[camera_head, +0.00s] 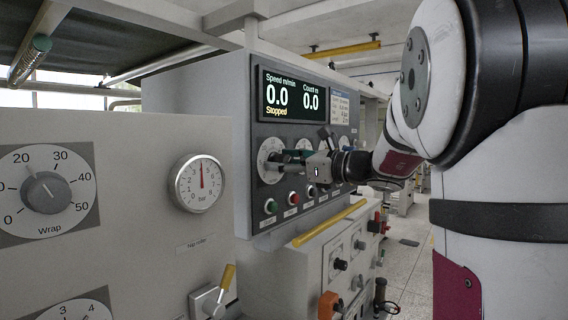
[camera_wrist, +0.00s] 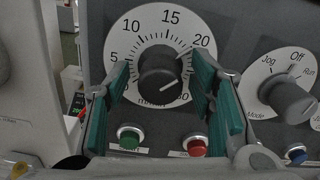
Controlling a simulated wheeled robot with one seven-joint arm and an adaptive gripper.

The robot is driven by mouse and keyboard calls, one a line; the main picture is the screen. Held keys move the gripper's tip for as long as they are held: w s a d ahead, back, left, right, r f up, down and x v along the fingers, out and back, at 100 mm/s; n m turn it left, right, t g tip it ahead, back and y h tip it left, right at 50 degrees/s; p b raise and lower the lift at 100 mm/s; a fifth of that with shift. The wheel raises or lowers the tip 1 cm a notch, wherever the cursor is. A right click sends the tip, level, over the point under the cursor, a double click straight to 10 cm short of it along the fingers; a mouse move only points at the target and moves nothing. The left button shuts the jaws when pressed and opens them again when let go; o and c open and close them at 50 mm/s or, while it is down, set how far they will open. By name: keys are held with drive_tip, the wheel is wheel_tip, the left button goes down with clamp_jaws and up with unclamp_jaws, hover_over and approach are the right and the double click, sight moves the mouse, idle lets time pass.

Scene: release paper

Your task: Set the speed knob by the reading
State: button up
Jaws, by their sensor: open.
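The speed knob (camera_wrist: 160,72) is dark and round on a white dial (camera_wrist: 118,45) numbered from 5 up to 30. In the head view the dial (camera_head: 268,160) is partly covered by my gripper. My gripper (camera_wrist: 160,78) is open, its green-padded fingers on either side of the knob; I cannot tell whether they touch it. My gripper also shows in the head view (camera_head: 287,160), reaching in from the right. The display (camera_head: 290,95) reads speed 0.0 m/min, count 0.0 m, Stopped. A bar gauge (camera_head: 197,183) has its red needle nearly straight up.
Below the dial are a green button (camera_wrist: 129,137) and a red button (camera_wrist: 195,145). The Jog/Off/Run mode knob (camera_wrist: 288,98) stands close on the right. A Wrap knob (camera_head: 46,192) is on the near panel. A yellow bar (camera_head: 330,222) runs below the control panel.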

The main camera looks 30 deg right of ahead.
drive_tip(key=shift+s, duration=0.1)
drive_tip(key=v, duration=1.1)
drive_tip(key=shift+s+d, duration=0.15)
drive_tip(key=shift+s, duration=0.25)
drive_tip(key=s+a+f+n+g, duration=0.25)
drive_tip(key=a+f+n, duration=0.2)
drive_tip(key=a, duration=0.25)
drive_tip(key=s+a+f+n+g+y, duration=0.1)
drive_tip(key=s+a+f+n+g, duration=0.15)
drive_tip(key=a+n+g, duration=0.4)
drive_tip(key=s+a+f+n+g, duration=0.1)
drive_tip(key=s+a+f+n, duration=0.15)
drive_tip(key=a+f, duration=0.4)
drive_tip(key=s+a+f+n+h, duration=0.2)
drive_tip(key=s+n, duration=0.3)
drive_tip(key=n, duration=0.3)
drive_tip(key=s+a+f+n+g+h, duration=0.1)
drive_tip(key=s+a+f+n+h, duration=0.1)
drive_tip(key=s+f+n+h, duration=0.3)
drive_tip(key=n, duration=0.3)
drive_tip(key=shift+s, duration=0.25)
